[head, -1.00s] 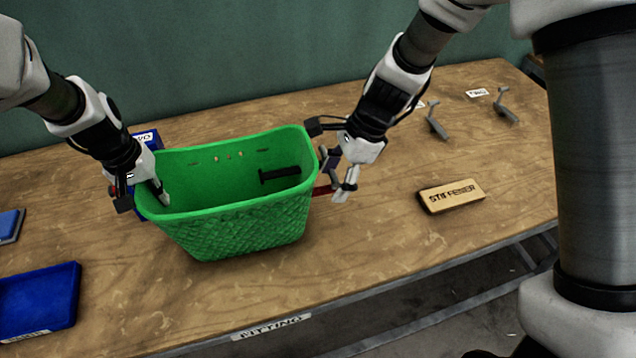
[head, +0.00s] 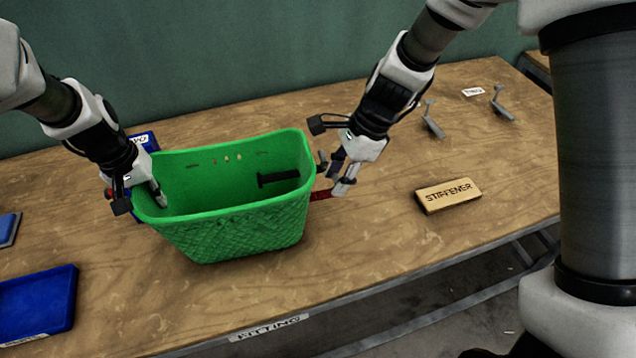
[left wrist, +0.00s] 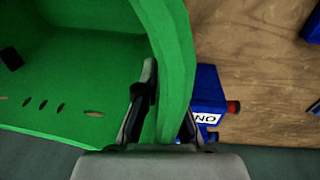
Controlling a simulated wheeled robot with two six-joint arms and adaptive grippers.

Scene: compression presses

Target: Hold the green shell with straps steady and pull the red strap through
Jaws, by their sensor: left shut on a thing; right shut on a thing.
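The green shell (head: 240,228) is an open basket-like tub with a woven front. It stands upright on the table, with small slots in its back wall and a dark bar (head: 279,177) inside. My left gripper (head: 148,192) is shut on its left wall; the left wrist view shows the green wall (left wrist: 172,70) between the fingers. The red strap (head: 321,195) sticks out past the shell's right side. My right gripper (head: 341,181) is shut on its outer end, to the right of the shell. The strap's inner part is hidden.
A blue block with a label (head: 146,141) stands behind the shell's left end. A blue tray (head: 38,300) lies front left. A wooden stiffener block (head: 449,195) and grey hooked parts (head: 432,120) lie to the right, with bare table between.

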